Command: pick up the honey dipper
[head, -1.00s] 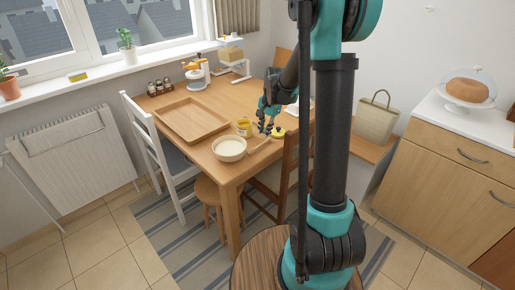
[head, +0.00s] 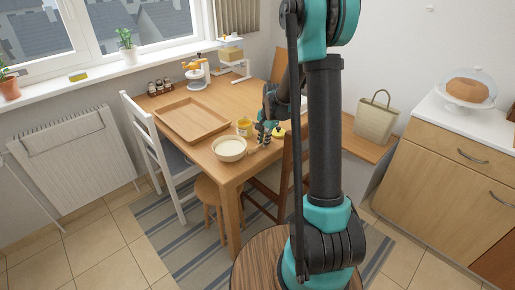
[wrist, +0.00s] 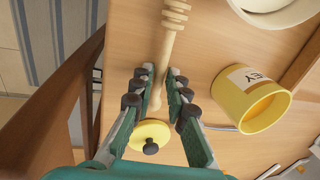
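The wooden honey dipper (wrist: 165,50) lies on the table, its ridged head at the top of the wrist view and its handle running down between my fingers. My gripper (wrist: 160,73) is open around the handle, one finger on each side, with a visible gap to at least the right finger. In the head view my gripper (head: 264,138) is low at the table's near right edge; the dipper is mostly hidden there.
A yellow honey jar (wrist: 262,104) stands right of my fingers. A yellow lid with a black knob (wrist: 151,134) lies below the handle. A bowl (head: 229,149) is close by. A wooden tray (head: 193,120) lies farther left. A chair (head: 285,170) stands at the table's near side.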

